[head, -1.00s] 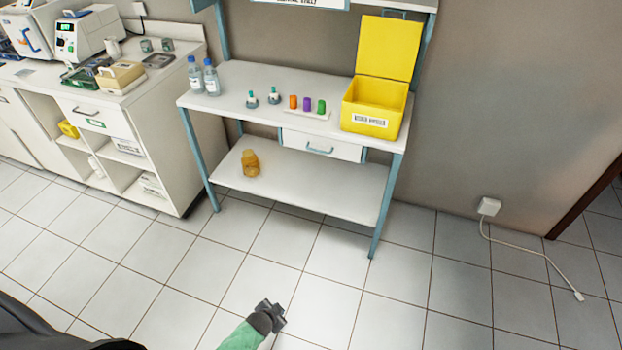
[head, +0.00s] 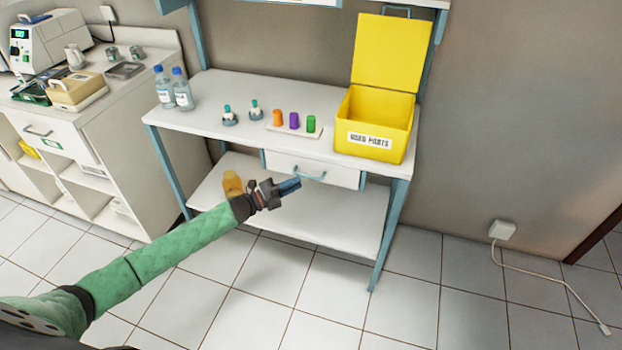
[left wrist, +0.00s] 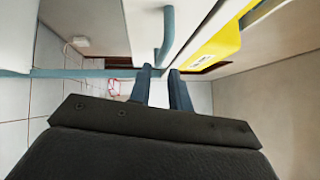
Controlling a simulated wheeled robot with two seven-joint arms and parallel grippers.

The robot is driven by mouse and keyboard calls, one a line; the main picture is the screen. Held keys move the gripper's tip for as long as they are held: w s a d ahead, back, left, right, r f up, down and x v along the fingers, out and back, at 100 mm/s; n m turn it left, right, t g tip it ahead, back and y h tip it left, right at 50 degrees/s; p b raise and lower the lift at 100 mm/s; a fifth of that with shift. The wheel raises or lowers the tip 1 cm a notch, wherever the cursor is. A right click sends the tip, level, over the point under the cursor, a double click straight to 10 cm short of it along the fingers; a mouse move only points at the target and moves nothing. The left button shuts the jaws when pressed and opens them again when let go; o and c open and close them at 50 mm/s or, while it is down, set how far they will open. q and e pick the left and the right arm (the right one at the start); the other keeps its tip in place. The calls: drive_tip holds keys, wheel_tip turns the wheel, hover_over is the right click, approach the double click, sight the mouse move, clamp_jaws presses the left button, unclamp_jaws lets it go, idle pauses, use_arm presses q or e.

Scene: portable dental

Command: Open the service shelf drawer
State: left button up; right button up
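The service shelf drawer (head: 342,178) is a white front under the tabletop with a light blue bar handle (head: 311,176). It looks shut. My left gripper (head: 291,185) is in front of the drawer's left half, with its fingertips close to the handle. In the left wrist view its two dark fingers (left wrist: 161,75) are apart with nothing between them, and the blue handle (left wrist: 167,36) shows just beyond the tips. I cannot tell whether a fingertip touches the handle. My right gripper is in neither view.
The shelf top (head: 235,92) holds bottles (head: 182,92), small coloured containers (head: 294,121) and an open yellow bin (head: 375,125). An amber jar (head: 232,184) stands on the lower shelf (head: 340,222), partly behind my gripper. A white cabinet (head: 70,150) stands left. The floor in front is clear.

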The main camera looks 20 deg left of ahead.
sight(311, 176)
use_arm(q)
drive_tip(key=x, duration=0.2)
drive_tip(key=p+x, duration=0.1)
drive_tip(key=x, duration=0.2)
drive_tip(key=shift+r, duration=0.2)
drive_tip(key=shift+w+d, duration=0.5)
drive_tip(key=shift+d, duration=0.05)
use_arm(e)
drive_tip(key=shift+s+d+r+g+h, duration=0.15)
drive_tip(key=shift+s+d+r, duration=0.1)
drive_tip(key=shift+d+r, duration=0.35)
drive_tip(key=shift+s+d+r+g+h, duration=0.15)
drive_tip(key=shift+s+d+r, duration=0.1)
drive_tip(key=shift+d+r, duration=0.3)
use_arm(q)
drive_tip(key=shift+f, duration=0.1)
clamp_jaws()
